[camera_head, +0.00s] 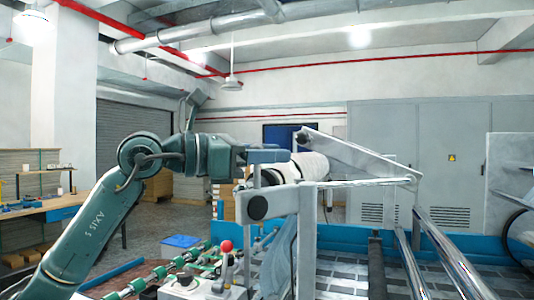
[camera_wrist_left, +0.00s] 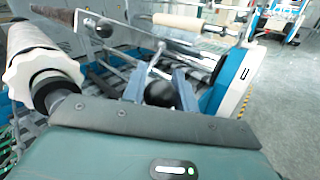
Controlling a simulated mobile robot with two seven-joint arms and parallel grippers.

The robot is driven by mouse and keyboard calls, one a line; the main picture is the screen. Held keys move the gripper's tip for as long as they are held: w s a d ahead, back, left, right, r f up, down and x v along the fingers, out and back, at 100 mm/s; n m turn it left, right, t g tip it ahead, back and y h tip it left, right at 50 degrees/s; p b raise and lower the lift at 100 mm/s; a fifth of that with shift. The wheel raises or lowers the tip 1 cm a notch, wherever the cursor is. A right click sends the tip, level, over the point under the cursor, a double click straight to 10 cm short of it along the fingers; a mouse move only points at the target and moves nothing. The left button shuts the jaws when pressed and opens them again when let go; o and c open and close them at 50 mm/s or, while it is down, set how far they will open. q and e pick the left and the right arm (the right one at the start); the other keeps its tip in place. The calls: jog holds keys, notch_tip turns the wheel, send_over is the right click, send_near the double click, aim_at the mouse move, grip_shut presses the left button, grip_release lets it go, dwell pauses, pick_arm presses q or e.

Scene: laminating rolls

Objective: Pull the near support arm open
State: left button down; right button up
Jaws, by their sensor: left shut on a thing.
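The near support arm (camera_head: 276,202) is a pale grey beam with a round black knob at its left end, in the middle of the head view. The exact contact is partly hidden. My right gripper is in neither view.
A white roll (camera_head: 310,165) lies behind the near arm, and another grey arm (camera_head: 350,152) slants above it. A control box with a red-knobbed lever (camera_head: 226,247) stands below my arm. Metal rollers (camera_head: 455,265) run at the right. A workbench (camera_head: 40,208) is at the far left.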

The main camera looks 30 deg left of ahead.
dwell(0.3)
pick_arm(q)
jog(key=c, duration=1.1)
grip_release()
jog(key=shift+w+d, duration=0.1)
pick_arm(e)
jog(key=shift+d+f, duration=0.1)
pick_arm(q)
jog(key=b+v, duration=0.5)
jog(key=v, duration=0.8)
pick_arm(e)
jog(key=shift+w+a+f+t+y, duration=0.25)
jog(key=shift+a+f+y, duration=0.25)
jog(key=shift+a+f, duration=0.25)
pick_arm(q)
jog(key=shift+c, duration=0.2)
